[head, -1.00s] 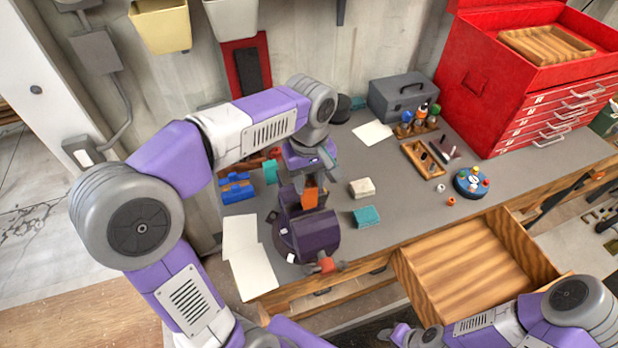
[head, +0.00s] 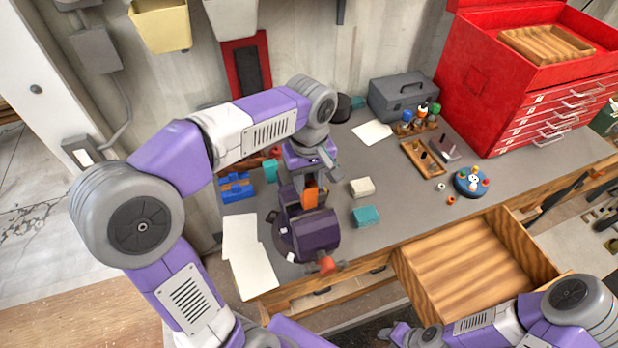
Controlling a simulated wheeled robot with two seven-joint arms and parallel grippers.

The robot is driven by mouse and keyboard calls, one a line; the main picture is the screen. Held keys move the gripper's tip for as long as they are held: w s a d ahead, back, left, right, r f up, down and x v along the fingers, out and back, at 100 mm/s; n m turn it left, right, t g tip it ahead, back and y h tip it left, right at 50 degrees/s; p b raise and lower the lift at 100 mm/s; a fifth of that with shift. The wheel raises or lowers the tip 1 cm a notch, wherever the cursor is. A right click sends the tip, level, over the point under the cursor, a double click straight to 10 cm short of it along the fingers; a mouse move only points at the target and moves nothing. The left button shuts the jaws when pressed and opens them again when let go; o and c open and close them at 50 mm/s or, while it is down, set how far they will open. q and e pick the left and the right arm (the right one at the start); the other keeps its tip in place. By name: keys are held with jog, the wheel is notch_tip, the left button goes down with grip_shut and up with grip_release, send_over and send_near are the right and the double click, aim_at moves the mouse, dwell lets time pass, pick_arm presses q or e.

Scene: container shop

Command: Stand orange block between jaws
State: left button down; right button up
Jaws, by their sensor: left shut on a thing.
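The orange block (head: 311,197) is upright at the jaws of the dark purple vise (head: 313,236) on the bench. My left gripper (head: 311,181) points down from above and is shut on the block's upper part. The block's lower end is close to the vise jaws; I cannot tell whether it touches them. The vise's red-orange handle (head: 326,263) faces the bench's front edge. My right gripper (head: 399,335) is low at the bottom edge, away from the vise, and its fingers are unclear.
An open wooden drawer (head: 470,262) juts out at the right front. A red tool chest (head: 520,75) stands behind.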

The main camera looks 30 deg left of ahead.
aim_at(309, 197)
pick_arm(q)
jog(key=shift+f+b, duration=2.35)
jog(key=shift+f, duration=0.9)
dwell(0.4)
jog(key=c, duration=0.6)
grip_release()
jog(key=shift+c, duration=0.2)
notch_tip(309, 197, up, 6)
jog(key=p, duration=0.5)
jog(key=shift+r+p, duration=0.1)
jog(key=shift+p, duration=0.25)
